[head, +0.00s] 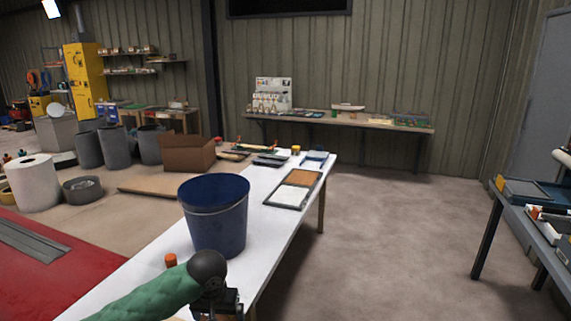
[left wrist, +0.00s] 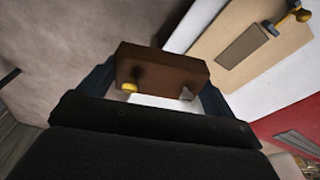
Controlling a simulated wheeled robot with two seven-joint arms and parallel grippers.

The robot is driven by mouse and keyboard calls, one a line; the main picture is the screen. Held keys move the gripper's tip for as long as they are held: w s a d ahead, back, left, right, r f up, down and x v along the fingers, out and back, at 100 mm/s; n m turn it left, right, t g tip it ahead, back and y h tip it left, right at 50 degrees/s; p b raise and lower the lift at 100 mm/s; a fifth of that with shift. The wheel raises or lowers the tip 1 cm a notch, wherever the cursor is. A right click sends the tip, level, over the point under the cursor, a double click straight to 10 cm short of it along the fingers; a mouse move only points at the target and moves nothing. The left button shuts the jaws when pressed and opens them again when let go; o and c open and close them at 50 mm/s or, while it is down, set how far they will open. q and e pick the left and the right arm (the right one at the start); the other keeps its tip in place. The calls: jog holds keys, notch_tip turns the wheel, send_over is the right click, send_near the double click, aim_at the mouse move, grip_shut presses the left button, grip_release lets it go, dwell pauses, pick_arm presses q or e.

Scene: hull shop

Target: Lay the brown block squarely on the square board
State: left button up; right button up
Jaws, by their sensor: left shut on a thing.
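The brown block (left wrist: 165,68) is between the two fingers of my left gripper (left wrist: 155,80) in the left wrist view. A small yellow knob and a grey tip show on its near face. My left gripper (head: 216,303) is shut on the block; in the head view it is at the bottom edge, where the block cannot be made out. A pale wooden board (left wrist: 285,52), likely the square board, lies on the white table at the upper right of the left wrist view, apart from the block. A grey-brown rectangle is on it. My right gripper is not in view.
A blue bucket (head: 217,228) stands on the white table (head: 257,240) just beyond my left gripper. An orange-capped item (head: 171,260) is left of it. A framed tray (head: 294,189) lies farther along the table. A yellow-ended tool (left wrist: 292,20) lies at the board. Open floor lies to the right.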

pick_arm(q)
jog(key=a+f, duration=0.1)
jog(key=s+a+f, duration=0.2)
jog(key=shift+a, duration=0.4)
jog(key=shift+s+f, duration=0.15)
jog(key=shift+f, duration=0.1)
